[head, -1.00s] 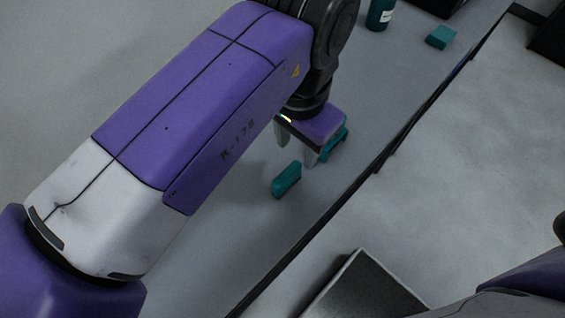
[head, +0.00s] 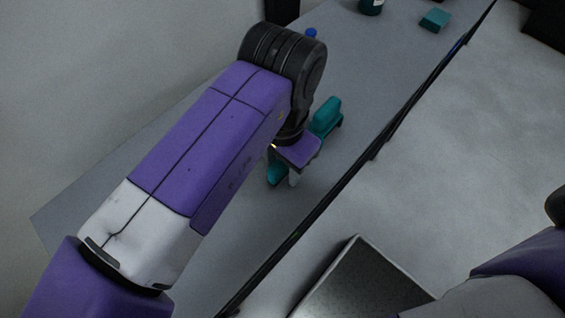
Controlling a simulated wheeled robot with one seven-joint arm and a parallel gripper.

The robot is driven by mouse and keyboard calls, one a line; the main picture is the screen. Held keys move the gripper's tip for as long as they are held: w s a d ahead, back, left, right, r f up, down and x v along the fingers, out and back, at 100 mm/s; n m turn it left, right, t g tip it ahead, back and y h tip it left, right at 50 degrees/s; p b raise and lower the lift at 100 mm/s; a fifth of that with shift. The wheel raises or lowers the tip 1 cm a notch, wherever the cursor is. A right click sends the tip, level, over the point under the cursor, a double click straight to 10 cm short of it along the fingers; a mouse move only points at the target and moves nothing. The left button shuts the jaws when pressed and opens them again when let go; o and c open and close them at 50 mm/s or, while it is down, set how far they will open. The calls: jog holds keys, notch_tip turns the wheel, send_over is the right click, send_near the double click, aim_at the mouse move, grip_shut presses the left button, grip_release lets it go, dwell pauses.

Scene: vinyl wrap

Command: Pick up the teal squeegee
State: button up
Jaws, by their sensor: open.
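Two teal pieces show close to my gripper in the head view. The larger teal piece (head: 325,117) lies just beyond the gripper, to its upper right. The smaller teal piece (head: 276,174) lies under the gripper and is partly covered by it. I cannot tell which of them is the teal squeegee, or whether they are parts of one thing. My gripper (head: 284,173) is open and points down at the smaller piece, with one pale finger visible at its right side. The other finger is mostly hidden, and I cannot tell whether the fingers touch the piece.
A teal block (head: 435,21) and a dark teal bottle (head: 371,6) stand at the far end of the grey worktop (head: 215,200). A small blue thing (head: 311,32) is beyond my arm. A dark edge borders the worktop on the right. An open tray (head: 345,262) is below right.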

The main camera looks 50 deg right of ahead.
grip_shut()
jog(key=shift+r, duration=0.15)
notch_tip(320, 180, up, 20)
jog(key=p, duration=1.6)
jog(key=c, duration=0.7)
grip_release()
grip_shut()
